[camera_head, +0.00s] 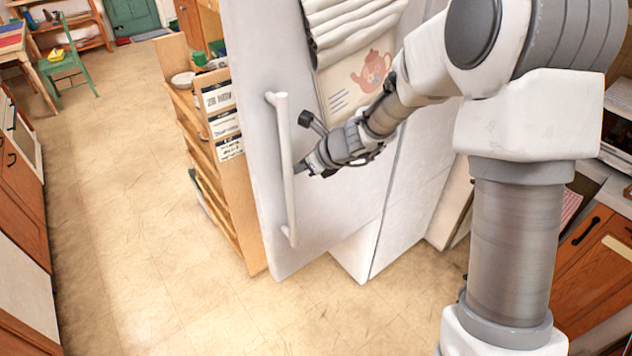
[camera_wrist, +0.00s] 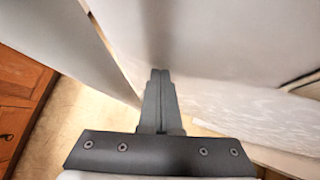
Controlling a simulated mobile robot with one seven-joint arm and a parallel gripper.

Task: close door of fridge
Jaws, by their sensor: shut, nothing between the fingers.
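The fridge door (camera_head: 335,215) is a tall white panel in the head view, standing open at an angle to the white fridge body (camera_head: 415,210). A long white vertical bar handle (camera_head: 288,175) runs near the door's left edge. My gripper (camera_head: 302,170) is just right of the handle, close in front of the door face; whether it touches either is unclear. In the wrist view my gripper (camera_wrist: 160,85) has its dark fingers together and empty, pointing between pale surfaces. The fridge's inside is hidden.
A wooden shelf unit (camera_head: 190,125) with books stands left of the door, close to it. Wooden cabinets (camera_head: 20,165) line the far left, and a counter cabinet (camera_head: 590,265) is at right. The tiled floor (camera_head: 130,220) in between is clear.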

